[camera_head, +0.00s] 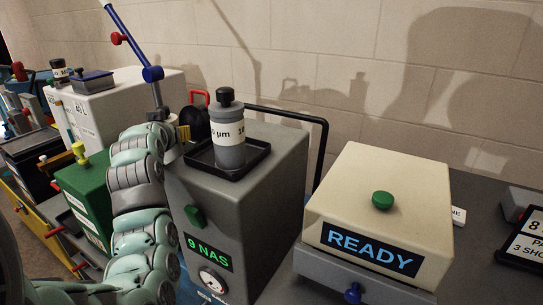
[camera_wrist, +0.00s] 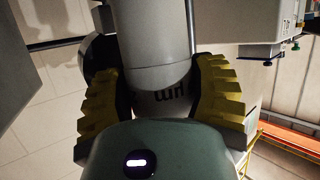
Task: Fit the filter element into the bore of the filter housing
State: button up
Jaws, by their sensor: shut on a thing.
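In the wrist view my gripper (camera_wrist: 165,100) has its yellow ribbed pads closed on both sides of a grey cylinder (camera_wrist: 165,97) with a pale band and "µm" lettering, a filter element. In the head view my gripper (camera_head: 185,133) is mostly hidden behind my arm, left of the grey "9 NAS" box; only a sliver of the held element shows. A second grey filter element (camera_head: 229,152) with a black knob and white label stands upright in a black tray (camera_head: 252,162) on that box. I cannot make out the filter housing or its bore for certain.
The grey "9 NAS" box (camera_head: 275,185) stands close right of my arm. A cream "READY" box (camera_head: 350,190) with a green button is farther right. A green box (camera_head: 82,190) and a white box (camera_head: 112,105) stand left. A blue-jointed lever (camera_head: 152,74) rises behind my arm.

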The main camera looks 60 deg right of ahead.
notch_tip(320, 180, down, 2)
jog(key=shift+s+a+f, duration=0.1)
jog(key=shift+s+a, duration=0.05)
jog(key=o, duration=0.9)
jog(key=shift+c, duration=0.2)
jog(key=shift+o, duration=0.7)
jog(key=shift+f, duration=0.1)
jog(key=shift+r, duration=0.25)
jog(key=shift+s+a+r, duration=0.1)
jog(key=shift+s+a, duration=0.05)
jog(key=shift+s, duration=0.05)
jog(key=shift+b+v, duration=0.5)
jog(key=shift+v, duration=5.3)
jog(key=shift+r, duration=0.2)
